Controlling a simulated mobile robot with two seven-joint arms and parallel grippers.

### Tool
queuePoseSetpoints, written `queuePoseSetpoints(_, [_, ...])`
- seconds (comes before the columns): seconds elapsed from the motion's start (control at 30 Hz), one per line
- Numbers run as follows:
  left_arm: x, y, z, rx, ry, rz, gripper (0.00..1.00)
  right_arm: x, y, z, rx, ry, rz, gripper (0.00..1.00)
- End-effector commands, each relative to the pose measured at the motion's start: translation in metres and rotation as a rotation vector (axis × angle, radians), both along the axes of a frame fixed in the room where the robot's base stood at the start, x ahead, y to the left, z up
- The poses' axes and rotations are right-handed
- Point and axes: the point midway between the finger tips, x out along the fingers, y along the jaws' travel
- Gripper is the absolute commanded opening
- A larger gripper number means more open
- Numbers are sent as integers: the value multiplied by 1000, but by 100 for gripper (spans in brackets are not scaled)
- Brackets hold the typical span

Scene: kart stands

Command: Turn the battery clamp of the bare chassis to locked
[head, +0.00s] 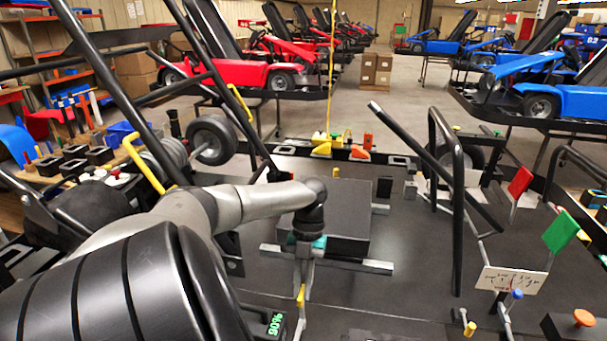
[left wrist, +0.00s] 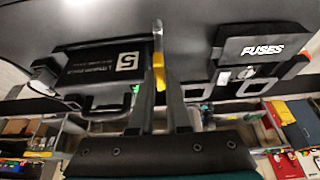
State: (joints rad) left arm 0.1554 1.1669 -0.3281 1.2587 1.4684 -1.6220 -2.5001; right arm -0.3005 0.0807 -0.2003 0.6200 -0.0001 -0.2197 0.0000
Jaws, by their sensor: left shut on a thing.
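The battery clamp shows as a slim grey lever with a yellow grip (left wrist: 158,70) in the left wrist view; its yellow part also shows low in the head view (head: 300,295). My left gripper (head: 303,285) points down at it and is shut on the yellow grip, with the fingers (left wrist: 158,98) on either side. A black battery labelled 5 (left wrist: 105,70) lies beside the lever in the left wrist view. The fingers hide part of the lever, and I cannot tell its locked or unlocked marks. My right gripper is not in view.
A black box marked FUSES (left wrist: 262,48) is on the other side of the lever. A green-lit 90% display (head: 275,324) is close to my arm. Black frame tubes (head: 455,190) rise at right, and a dark block on grey bars (head: 345,215) stands behind the gripper.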

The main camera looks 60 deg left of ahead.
Motion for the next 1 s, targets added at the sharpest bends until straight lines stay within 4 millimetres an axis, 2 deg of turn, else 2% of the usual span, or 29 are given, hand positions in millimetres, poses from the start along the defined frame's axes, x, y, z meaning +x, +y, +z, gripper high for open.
queuePoseSetpoints(0.27, [0, 0, 0, 2, -1, -6, 0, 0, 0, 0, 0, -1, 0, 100])
queuePoseSetpoints(0.3, [0, 0, 0, 2, -1, -6, 16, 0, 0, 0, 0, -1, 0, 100])
queuePoseSetpoints(0.57, [0, 0, 0, 1, 0, -4, 45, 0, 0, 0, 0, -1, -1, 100])
queuePoseSetpoints(0.83, [0, 0, 1, 1, 0, -3, 45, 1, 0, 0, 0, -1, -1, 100])
queuePoseSetpoints(1.0, [5, 5, 15, 2, -3, -2, 45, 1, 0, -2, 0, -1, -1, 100])
